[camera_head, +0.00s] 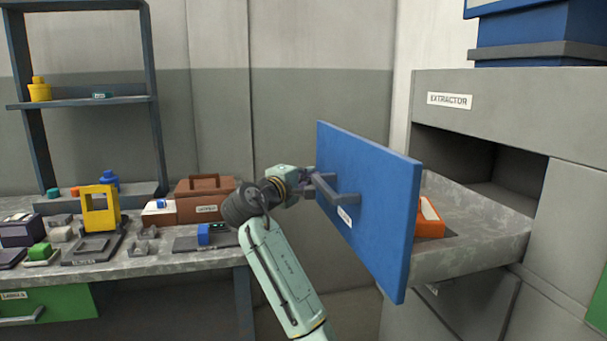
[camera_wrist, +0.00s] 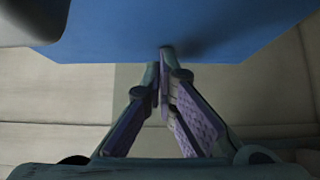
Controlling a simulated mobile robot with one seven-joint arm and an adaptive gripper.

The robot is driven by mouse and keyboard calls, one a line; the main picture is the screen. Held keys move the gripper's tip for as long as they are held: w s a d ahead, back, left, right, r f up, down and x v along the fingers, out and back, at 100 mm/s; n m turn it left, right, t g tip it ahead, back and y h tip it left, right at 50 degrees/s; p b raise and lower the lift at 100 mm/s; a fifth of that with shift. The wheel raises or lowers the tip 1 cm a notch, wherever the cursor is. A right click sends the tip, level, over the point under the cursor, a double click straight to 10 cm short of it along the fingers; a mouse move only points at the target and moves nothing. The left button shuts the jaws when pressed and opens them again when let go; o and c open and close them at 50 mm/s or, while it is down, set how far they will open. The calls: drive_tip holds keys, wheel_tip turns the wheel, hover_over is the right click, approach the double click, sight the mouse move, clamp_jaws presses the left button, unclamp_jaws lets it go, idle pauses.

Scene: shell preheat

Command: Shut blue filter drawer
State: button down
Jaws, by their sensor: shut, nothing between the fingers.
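The blue filter drawer (camera_head: 375,195) stands pulled out of the grey extractor cabinet (camera_head: 460,88), with its blue front facing left. A dark grey bar handle (camera_head: 335,190) and a small white label are on that front. An orange and white piece (camera_head: 430,218) lies inside the drawer tray (camera_head: 485,240). My gripper (camera_head: 308,184) is shut and empty at the drawer front, by the handle. In the wrist view my closed fingertips (camera_wrist: 160,62) are at the edge of the blue front (camera_wrist: 190,30); whether they touch it I cannot tell.
A workbench (camera_head: 150,262) at the left holds a yellow frame (camera_head: 100,210), a brown toolbox (camera_head: 203,198) and several small parts. A dark shelf rack (camera_head: 75,103) stands behind it. The drawer's opening (camera_head: 450,155) in the cabinet shows dark and empty above the tray.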

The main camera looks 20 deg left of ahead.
drive_tip(key=w+d+p, duration=0.2)
drive_tip(key=w+d, duration=0.2)
drive_tip(key=d, duration=0.3)
drive_tip(key=w+d+p, duration=0.1)
drive_tip(key=w+d, duration=0.4)
drive_tip(key=d, duration=0.2)
drive_tip(key=w+d+p, duration=0.2)
drive_tip(key=w+d, duration=0.3)
drive_tip(key=d, duration=0.2)
drive_tip(key=shift+w+d+p, duration=0.1)
drive_tip(key=shift+d+p, duration=0.1)
drive_tip(key=shift+p, duration=0.1)
